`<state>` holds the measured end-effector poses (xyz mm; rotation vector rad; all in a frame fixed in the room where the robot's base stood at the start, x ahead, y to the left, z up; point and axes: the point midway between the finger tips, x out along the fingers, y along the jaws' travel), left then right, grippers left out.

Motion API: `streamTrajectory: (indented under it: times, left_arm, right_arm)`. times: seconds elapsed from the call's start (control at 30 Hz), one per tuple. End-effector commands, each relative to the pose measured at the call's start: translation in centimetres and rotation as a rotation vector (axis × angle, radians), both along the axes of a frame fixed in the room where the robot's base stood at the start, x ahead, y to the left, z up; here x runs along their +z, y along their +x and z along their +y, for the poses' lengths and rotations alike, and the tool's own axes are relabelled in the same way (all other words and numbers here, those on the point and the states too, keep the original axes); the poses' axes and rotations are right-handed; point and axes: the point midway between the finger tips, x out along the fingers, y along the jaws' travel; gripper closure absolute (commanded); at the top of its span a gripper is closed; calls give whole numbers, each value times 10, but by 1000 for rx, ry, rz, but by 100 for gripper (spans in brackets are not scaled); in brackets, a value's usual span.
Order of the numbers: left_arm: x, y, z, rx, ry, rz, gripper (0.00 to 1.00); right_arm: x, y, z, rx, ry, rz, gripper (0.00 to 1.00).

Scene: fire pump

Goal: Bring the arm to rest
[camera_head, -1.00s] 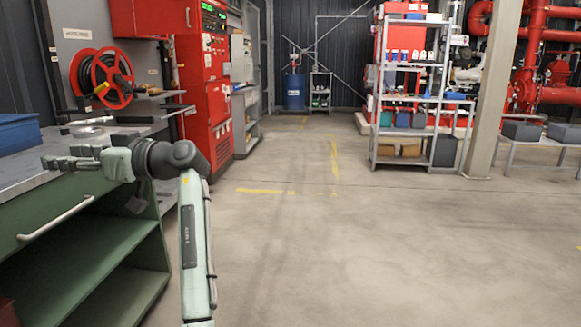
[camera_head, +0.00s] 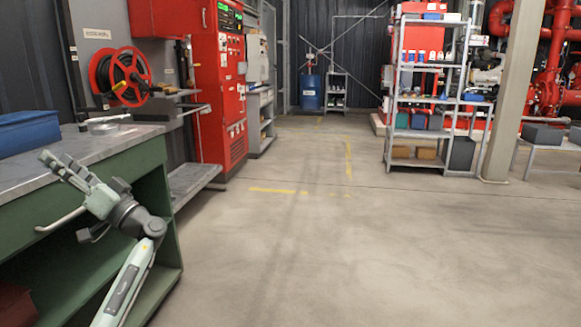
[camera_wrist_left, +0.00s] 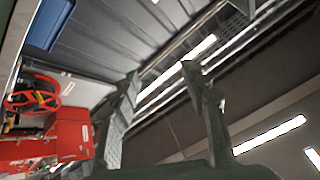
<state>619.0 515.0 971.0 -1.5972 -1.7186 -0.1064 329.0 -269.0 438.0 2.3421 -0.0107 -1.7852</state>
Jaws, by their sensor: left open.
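My left arm comes in from the bottom left in the head view. Its gripper (camera_head: 58,164) points up and to the left, in front of the edge of the green workbench (camera_head: 140,165). In the left wrist view, the two fingers of the gripper (camera_wrist_left: 160,80) stand apart with nothing between them. That view looks upward past the fingers at the dark wall and ceiling lights. My right gripper is in neither view.
A red hose reel (camera_head: 120,77) and red cabinet (camera_head: 218,90) stand behind. A grey shelf rack (camera_head: 428,128) stands at right. The middle floor is clear.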

Motion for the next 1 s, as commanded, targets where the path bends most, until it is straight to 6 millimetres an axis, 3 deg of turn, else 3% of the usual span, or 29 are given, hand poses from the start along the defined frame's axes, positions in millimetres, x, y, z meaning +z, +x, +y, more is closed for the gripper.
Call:
streamTrajectory:
  times: [0.03,0.27,0.37,0.5,0.57,0.7,0.8,1.0]
  left_arm:
    - [-4,-1,10,16,47,41,55]
    - [-63,22,36,-34,-238,158,55]
    - [-95,33,43,-69,-367,227,55]
    - [-153,54,42,-153,-585,352,55]
    - [-182,64,35,-208,-691,419,55]
    - [-244,86,2,-365,-919,572,55]
    - [-274,96,-25,-476,-1039,656,55]
    - [-312,110,-84,-695,-1217,784,55]
  right_arm:
    - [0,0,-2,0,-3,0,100]
    - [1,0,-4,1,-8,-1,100]
    - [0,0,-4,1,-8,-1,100]
    - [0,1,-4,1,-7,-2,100]
    - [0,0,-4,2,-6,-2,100]
    - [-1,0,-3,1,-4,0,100]
    - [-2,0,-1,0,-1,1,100]
    - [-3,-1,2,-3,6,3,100]
